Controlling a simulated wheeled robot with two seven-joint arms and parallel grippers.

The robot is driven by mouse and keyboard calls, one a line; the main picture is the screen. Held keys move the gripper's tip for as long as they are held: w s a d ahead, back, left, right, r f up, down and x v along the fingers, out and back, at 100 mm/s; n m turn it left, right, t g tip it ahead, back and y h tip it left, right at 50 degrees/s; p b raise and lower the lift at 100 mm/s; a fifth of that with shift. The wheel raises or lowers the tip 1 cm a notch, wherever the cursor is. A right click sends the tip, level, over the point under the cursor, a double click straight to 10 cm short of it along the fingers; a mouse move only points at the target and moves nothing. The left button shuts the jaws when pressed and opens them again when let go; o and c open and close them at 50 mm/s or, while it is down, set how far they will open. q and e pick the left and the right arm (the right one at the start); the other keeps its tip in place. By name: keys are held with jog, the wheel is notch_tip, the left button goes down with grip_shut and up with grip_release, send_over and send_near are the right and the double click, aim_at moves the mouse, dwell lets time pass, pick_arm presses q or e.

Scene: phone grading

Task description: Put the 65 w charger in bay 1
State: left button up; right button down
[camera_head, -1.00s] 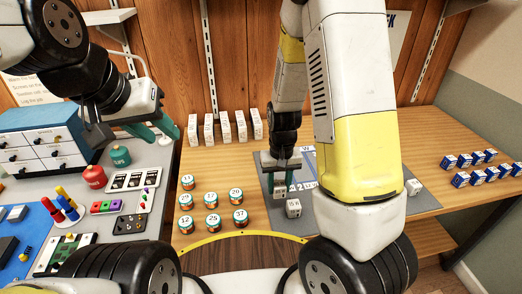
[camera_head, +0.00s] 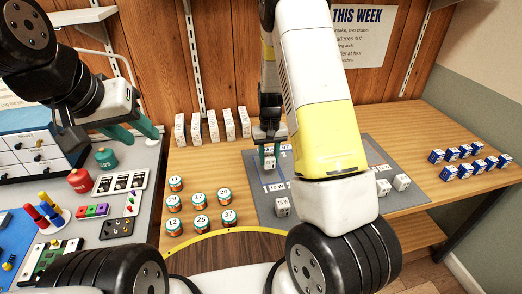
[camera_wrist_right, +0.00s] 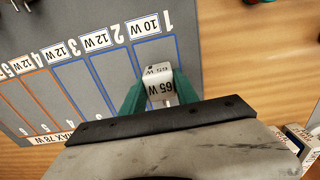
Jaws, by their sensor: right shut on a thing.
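My right gripper (camera_wrist_right: 160,95) is shut on the white 65 W charger (camera_wrist_right: 159,84), held between its teal fingers. In the right wrist view the charger appears over bay 1 (camera_wrist_right: 150,54), the blue-outlined strip beside the "1" and the 10 W label (camera_wrist_right: 150,26). I cannot tell whether it touches the mat. In the head view my right gripper (camera_head: 268,160) is over the left part of the grey mat (camera_head: 262,205). My left gripper (camera_head: 130,130) is open and empty, over the left-hand grey surface.
A white charger (camera_head: 283,207) stands near the mat's front; two more (camera_head: 401,181) stand at its right. Several numbered tins (camera_head: 201,223) are left of the mat. White boxes (camera_head: 212,126) line the back. Blue-and-white boxes (camera_head: 465,152) stand at the right.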

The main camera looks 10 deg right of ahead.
jog(key=shift+f, duration=1.7)
jog(key=shift+f, duration=0.1)
jog(key=c, duration=0.9)
grip_release()
notch_tip(320, 180, up, 12)
jog(key=shift+r, duration=0.25)
notch_tip(320, 180, up, 8)
jog(key=t+y, duration=0.1)
send_over(269, 164)
jog(key=s, duration=0.2)
jog(key=s+r+t, duration=0.1)
jog(key=s+r, duration=0.3)
jog(key=s, duration=0.2)
jog(key=s+a+r+t, duration=0.1)
jog(key=s+r+t, duration=0.1)
jog(key=s+r, duration=0.3)
jog(key=s+r+t+y, duration=0.1)
jog(key=s+r+t, duration=0.1)
jog(key=s+r, duration=0.3)
jog(key=shift+s+a+r, duration=0.1)
jog(key=shift+s+a, duration=0.1)
jog(key=shift+s, duration=0.9)
jog(key=shift+s+a, duration=0.2)
jog(key=shift+s, duration=0.85)
